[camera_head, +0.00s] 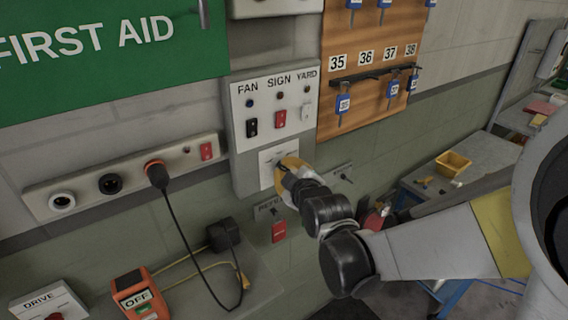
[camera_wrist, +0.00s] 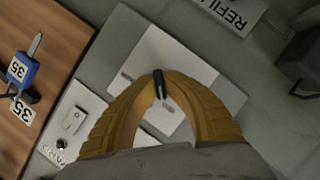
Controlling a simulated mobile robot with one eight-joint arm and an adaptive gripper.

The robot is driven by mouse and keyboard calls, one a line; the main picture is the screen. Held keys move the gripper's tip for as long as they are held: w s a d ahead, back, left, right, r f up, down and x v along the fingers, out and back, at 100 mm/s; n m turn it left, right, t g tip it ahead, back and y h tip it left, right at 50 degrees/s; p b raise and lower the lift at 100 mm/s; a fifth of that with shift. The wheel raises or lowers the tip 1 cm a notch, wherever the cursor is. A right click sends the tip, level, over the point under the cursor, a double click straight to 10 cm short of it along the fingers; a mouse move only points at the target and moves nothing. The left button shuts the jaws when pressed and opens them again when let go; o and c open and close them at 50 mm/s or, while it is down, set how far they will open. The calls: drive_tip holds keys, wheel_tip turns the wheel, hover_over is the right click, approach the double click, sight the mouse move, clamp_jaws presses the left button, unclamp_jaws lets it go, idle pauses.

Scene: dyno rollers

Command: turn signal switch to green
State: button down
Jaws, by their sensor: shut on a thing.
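The signal switch seems to be the black lever (camera_wrist: 158,84) on a white plate (camera_wrist: 196,62), which also shows in the head view (camera_head: 267,168) low on the grey wall box (camera_head: 243,168). The labels on the plate are too faint to read. My gripper (camera_wrist: 160,92) has its yellow fingers shut on the black lever. In the head view my gripper (camera_head: 286,168) covers the right part of the plate and hides the lever. Which position the lever points to cannot be told.
Above the plate sit the FAN switch (camera_head: 251,127), red SIGN switch (camera_head: 280,119) and white YARD switch (camera_head: 305,111). A wooden key board (camera_head: 352,110) hangs at the right.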

drive_tip(key=m+g+y, duration=0.1)
drive_tip(key=m, duration=0.1)
drive_tip(key=m+g, duration=0.1)
drive_tip(key=m, duration=0.1)
drive_tip(key=shift+w+d+r+y+p, duration=0.1)
drive_tip(key=shift+w+d+y+p, duration=0.05)
drive_tip(key=shift+y+p, duration=0.2)
drive_tip(key=m+g+y+b, duration=0.1)
drive_tip(key=m+y, duration=0.1)
drive_tip(key=m, duration=0.1)
drive_tip(key=shift+m+g, duration=0.3)
drive_tip(key=shift+m, duration=0.1)
drive_tip(key=shift+w+d+m+g+y+b, duration=0.1)
drive_tip(key=shift+m+g+y+b, duration=0.45)
drive_tip(key=shift+m+y, duration=0.5)
drive_tip(key=shift+m+y+b, duration=0.9)
drive_tip(key=shift+m+b, duration=0.1)
drive_tip(key=shift+m, duration=0.65)
drive_tip(key=c, duration=1.5)
unclamp_jaws()
